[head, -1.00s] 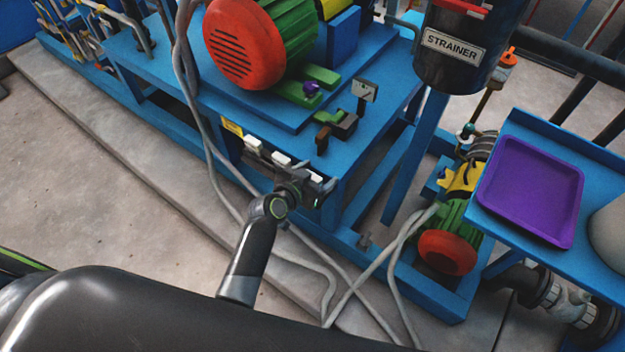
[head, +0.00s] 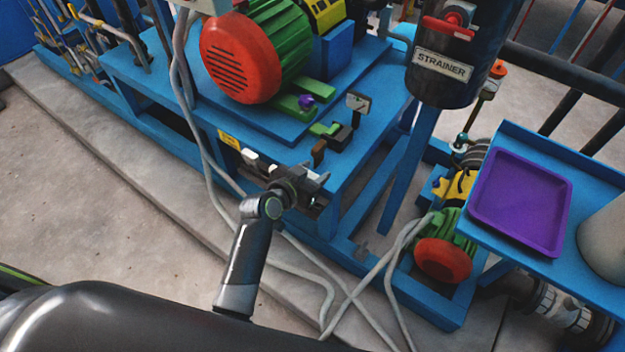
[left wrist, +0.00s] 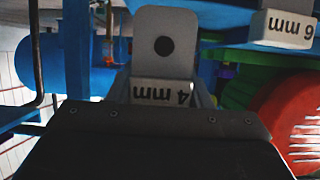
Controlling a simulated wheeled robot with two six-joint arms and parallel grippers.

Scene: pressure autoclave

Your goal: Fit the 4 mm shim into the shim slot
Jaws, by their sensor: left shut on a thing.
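My left gripper (head: 312,186) is at the front edge of the blue skid, beside the shim rack. In the left wrist view it is shut on the 4 mm shim (left wrist: 165,45), a pale plate with a round dark hole and an upside-down "4 mm" label. The held shim is hard to make out in the head view. A 6 mm shim (left wrist: 285,28) is at the upper right of the wrist view. Pale shim tabs (head: 249,156) stand along the skid edge left of the gripper. I cannot make out the shim slot for certain. My right gripper is out of view.
The red-ended green motor (head: 240,58) sits on the skid, with a purple bolt (head: 306,101) at its green foot. A black block and small upright plate (head: 357,103) stand above the gripper. Grey cables hang nearby. A purple tray (head: 478,207) lies at right.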

